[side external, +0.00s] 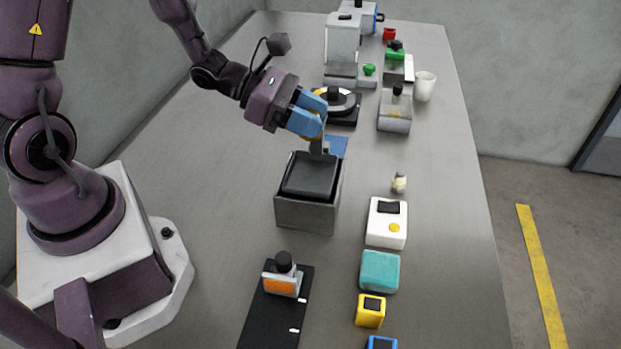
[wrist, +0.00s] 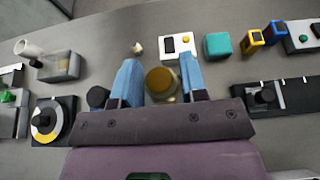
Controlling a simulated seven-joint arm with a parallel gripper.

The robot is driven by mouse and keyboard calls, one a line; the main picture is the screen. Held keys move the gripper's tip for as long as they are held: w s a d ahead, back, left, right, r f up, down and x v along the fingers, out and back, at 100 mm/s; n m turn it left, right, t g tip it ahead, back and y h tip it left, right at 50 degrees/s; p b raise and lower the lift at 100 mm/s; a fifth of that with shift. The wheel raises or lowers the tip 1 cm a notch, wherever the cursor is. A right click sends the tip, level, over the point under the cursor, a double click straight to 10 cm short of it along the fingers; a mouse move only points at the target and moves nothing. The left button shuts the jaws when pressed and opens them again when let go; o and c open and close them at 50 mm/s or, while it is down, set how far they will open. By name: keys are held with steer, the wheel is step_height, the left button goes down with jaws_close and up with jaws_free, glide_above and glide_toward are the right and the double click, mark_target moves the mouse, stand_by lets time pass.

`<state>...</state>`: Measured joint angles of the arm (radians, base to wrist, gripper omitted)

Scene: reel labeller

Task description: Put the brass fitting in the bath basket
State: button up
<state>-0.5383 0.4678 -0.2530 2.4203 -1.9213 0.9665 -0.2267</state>
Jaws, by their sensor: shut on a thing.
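My gripper (side external: 308,114) has blue fingers and is shut on the brass fitting. In the wrist view the brass fitting (wrist: 161,82) shows as a round, dull-gold end between the two fingers (wrist: 160,88). In the side view the fingers mostly hide it. The bath (side external: 306,213) is a grey box on the table, with a dark basket (side external: 310,176) in its top and a grey upright piece at its far edge. My gripper is above and just beyond that far edge, close to the upright piece. I cannot make out the bath in the wrist view.
A dial device (side external: 341,101) stands beyond the bath, near a blue pad (side external: 336,147). A small cream piece (side external: 399,183), a white box (side external: 386,222) and a teal block (side external: 380,271) line the right. A black rail (side external: 262,325) lies in front.

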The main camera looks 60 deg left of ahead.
mark_target(310, 180)
steer(key=shift+f, duration=5.1)
steer(key=o, duration=0.9)
steer(key=shift+f, duration=0.15)
steer(key=shift+o, duration=0.2)
